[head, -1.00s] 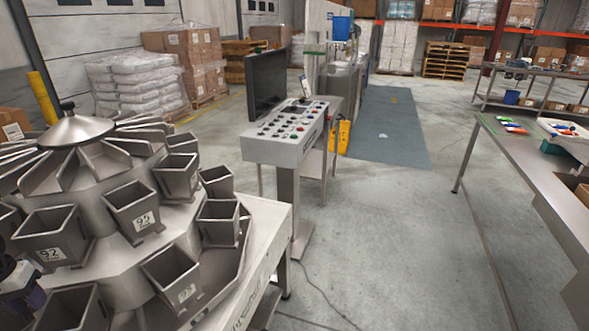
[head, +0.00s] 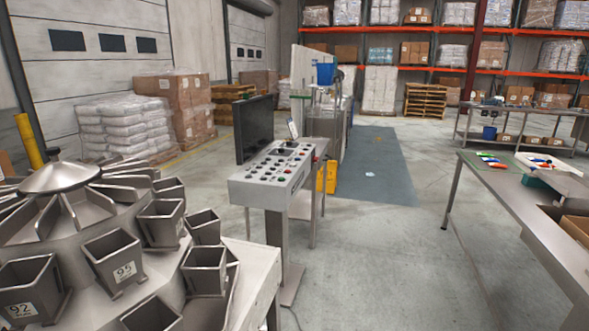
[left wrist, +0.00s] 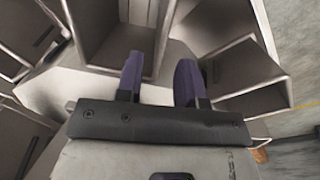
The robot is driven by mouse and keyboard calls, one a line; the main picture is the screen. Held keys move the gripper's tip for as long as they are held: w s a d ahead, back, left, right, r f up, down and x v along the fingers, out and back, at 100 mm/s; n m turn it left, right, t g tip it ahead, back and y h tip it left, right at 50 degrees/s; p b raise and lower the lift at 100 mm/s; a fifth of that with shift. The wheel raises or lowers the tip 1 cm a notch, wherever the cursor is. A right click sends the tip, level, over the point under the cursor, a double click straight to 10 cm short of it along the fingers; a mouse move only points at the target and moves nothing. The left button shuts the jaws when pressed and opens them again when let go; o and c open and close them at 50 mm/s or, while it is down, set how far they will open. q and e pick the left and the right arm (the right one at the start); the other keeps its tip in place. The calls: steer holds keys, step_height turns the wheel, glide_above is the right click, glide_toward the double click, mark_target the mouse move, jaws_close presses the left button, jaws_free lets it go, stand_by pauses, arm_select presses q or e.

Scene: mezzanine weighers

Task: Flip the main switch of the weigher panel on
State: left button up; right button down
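The weigher panel (head: 262,190) is a grey console on a pedestal in the middle of the head view. Its sloped top carries several buttons and knobs, too small to tell which is the main switch or how it is set. A dark monitor (head: 253,127) stands at its back left. My left gripper (left wrist: 160,82) shows in the left wrist view with its two purple fingers apart and nothing between them. It is over the metal buckets of the weigher (head: 112,260), away from the panel. My right gripper is in no view.
The weigher's buckets fill the left foreground. A steel table (head: 508,191) with coloured items stands on the right. Open concrete floor (head: 385,265) lies between it and the panel. A yellow box (head: 327,176) sits behind the panel pedestal.

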arm_select(q)
steer(key=w+d+r+n+t+h+p, duration=0.25)
steer(key=d+h+p, duration=0.25)
steer(key=d, duration=0.9)
steer(key=w+d+r+n+t+h+p, duration=0.15)
steer(key=w+d+n+h+p, duration=0.35)
steer(key=d, duration=0.9)
steer(key=s+d+r+n+t+h+p, duration=0.35)
steer(key=d+r+n+t+p, duration=0.55)
steer(key=d+r+n+p, duration=0.55)
steer(key=s+a+r+m+g+y+p, duration=0.1)
steer(key=s+m+g+y+p, duration=0.4)
steer(key=s+m, duration=0.9)
steer(key=s+a+r+m+g+y+p, duration=0.1)
steer(key=s+a+m+g+y+p, duration=0.3)
steer(key=s+m+y+p, duration=0.5)
steer(key=s+m+p, duration=0.4)
steer(key=s+p, duration=0.1)
steer(key=s, duration=0.5)
steer(key=shift+r+m+g, duration=0.3)
steer(key=shift+m+g, duration=0.1)
